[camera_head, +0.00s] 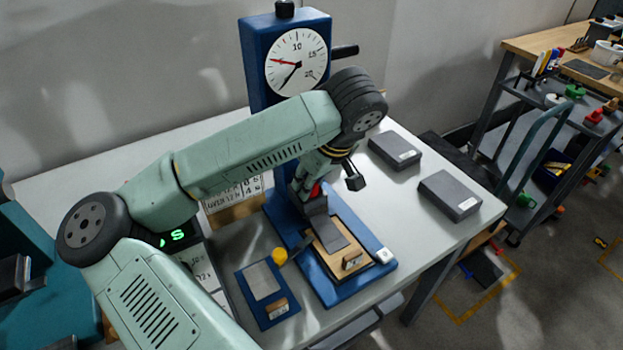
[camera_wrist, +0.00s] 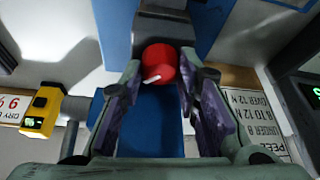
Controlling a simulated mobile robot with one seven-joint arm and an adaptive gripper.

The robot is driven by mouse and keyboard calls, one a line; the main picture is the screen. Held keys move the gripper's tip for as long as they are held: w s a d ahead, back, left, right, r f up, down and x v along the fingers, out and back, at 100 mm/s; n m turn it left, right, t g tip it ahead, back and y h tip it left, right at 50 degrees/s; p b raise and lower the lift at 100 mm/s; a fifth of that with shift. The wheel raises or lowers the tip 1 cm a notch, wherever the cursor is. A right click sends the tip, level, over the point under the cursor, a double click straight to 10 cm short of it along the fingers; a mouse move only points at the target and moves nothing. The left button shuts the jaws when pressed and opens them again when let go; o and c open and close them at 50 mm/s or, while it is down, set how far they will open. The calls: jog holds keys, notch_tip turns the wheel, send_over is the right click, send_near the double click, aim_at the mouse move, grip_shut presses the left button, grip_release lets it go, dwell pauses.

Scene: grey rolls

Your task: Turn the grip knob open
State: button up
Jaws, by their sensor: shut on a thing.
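The grip knob (camera_wrist: 160,62) is a round red knob with a white pointer mark that aims to the lower left in the wrist view.
The stand carries a round dial (camera_head: 297,62) and a side handle (camera_head: 345,51). Two dark grey boxes (camera_head: 394,151) (camera_head: 449,195) lie to its right. A blue board with a yellow knob (camera_head: 279,256) lies at the front left. A yellow device (camera_wrist: 42,108) shows in the wrist view.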

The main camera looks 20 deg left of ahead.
jog(key=c, duration=0.5)
jog(key=shift+f+n+b, duration=0.1)
jog(key=shift+n+b, duration=0.2)
jog(key=shift+b, duration=0.35)
jog(key=shift+n+b, duration=0.3)
jog(key=shift+b, duration=0.15)
jog(key=n+g+b, duration=0.1)
jog(key=n+b, duration=0.1)
jog(key=b, duration=0.1)
jog(key=shift+w+f+y, duration=0.1)
jog(key=shift+y, duration=0.2)
jog(key=n+g+b, duration=0.1)
jog(key=n+b, duration=0.1)
jog(key=n, duration=0.1)
jog(key=shift+w+n+g, duration=0.1)
jog(key=shift+n+g, duration=0.2)
jog(key=shift+n, duration=0.1)
jog(key=shift+r+n+g+b, duration=0.2)
jog(key=shift+n+g, duration=0.15)
jog(key=shift+n, duration=0.5)
jog(key=shift+r+n+g+b, duration=0.15)
jog(key=shift+n+g, duration=0.2)
jog(key=shift+n, duration=0.5)
jog(key=shift+f, duration=0.1)
